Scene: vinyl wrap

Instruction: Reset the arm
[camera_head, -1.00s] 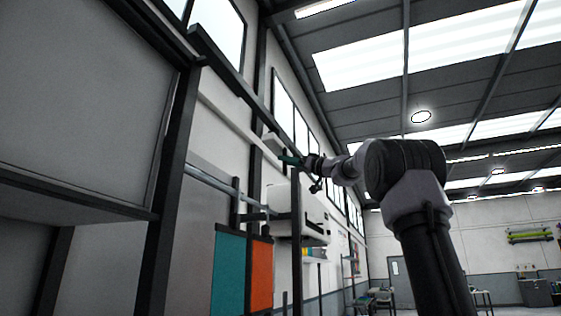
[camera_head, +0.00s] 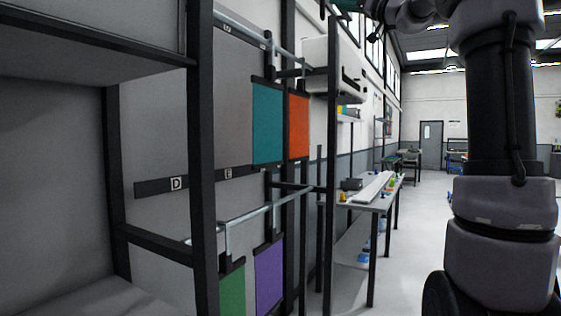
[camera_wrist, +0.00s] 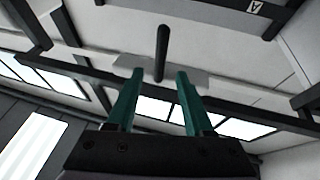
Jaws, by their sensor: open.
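My gripper (camera_wrist: 158,98) shows in the wrist view with its two green fingers spread apart and nothing between them. A dark rod shows beyond the fingertips, apart from them as far as I can tell. In the head view my arm (camera_head: 500,110) stands at the right and reaches up and left. Only a small green part of the gripper (camera_head: 345,5) shows at the top edge there, and the fingertips are cut off.
A dark rack post (camera_head: 203,150) and shelf (camera_head: 85,45) stand close at the left. Hanging teal (camera_head: 267,122), orange (camera_head: 298,127), green (camera_head: 232,290) and purple (camera_head: 268,277) sheets are beyond. A workbench (camera_head: 372,200) stands farther back. The floor (camera_head: 415,235) between it and my arm is clear.

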